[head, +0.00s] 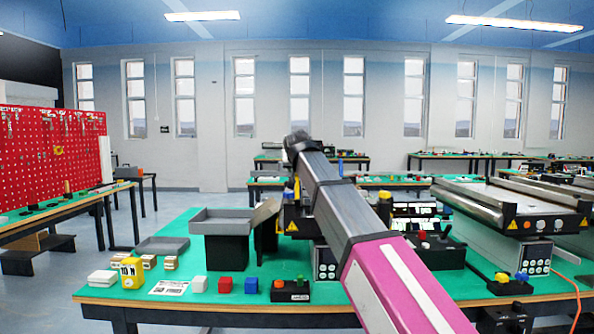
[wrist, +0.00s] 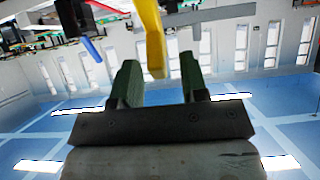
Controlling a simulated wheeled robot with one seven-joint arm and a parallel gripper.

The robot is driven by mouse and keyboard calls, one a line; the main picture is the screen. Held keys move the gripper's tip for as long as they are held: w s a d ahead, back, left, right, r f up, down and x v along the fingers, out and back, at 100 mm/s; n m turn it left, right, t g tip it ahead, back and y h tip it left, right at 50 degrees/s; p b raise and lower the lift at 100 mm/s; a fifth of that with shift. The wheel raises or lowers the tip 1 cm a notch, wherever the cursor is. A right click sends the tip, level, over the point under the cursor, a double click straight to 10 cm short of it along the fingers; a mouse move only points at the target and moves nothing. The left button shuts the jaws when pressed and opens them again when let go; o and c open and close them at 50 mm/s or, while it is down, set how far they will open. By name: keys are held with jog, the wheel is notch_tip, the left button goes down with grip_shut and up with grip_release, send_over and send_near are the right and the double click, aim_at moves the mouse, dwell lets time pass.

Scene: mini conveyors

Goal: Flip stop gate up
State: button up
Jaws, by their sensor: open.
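My gripper (wrist: 158,66) shows in the wrist view with its two green fingers apart. A yellow bar (wrist: 152,40), which looks like the stop gate, hangs into the gap between the fingertips from the top of the picture. There is space between it and each finger, nearer the right one; I cannot tell whether it touches either. In the head view my arm covers most of the conveyor, and my gripper is hidden behind it. Small yellow parts (head: 291,192) show beside the arm there; I cannot tell if one is the gate.
A grey tray (head: 222,214) on a black stand is left of the arm on the green bench (head: 150,314). Red and blue blocks, a yellow container (head: 131,273) and button boxes (head: 290,291) line the front. A larger conveyor (head: 500,205) stands at the right.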

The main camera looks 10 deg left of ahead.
jog(key=v, duration=0.8)
jog(key=shift+s, duration=0.25)
jog(key=shift+r, duration=0.15)
jog(key=w+f+g, duration=0.1)
jog(key=w+f, duration=0.1)
jog(key=w, duration=0.1)
jog(key=w+a+f+g, duration=0.1)
jog(key=w+f, duration=0.1)
jog(key=w, duration=0.1)
jog(key=w+a+f, duration=0.1)
jog(key=w+f, duration=0.1)
jog(key=w, duration=0.1)
jog(key=shift+g+h, duration=0.4)
grip_shut()
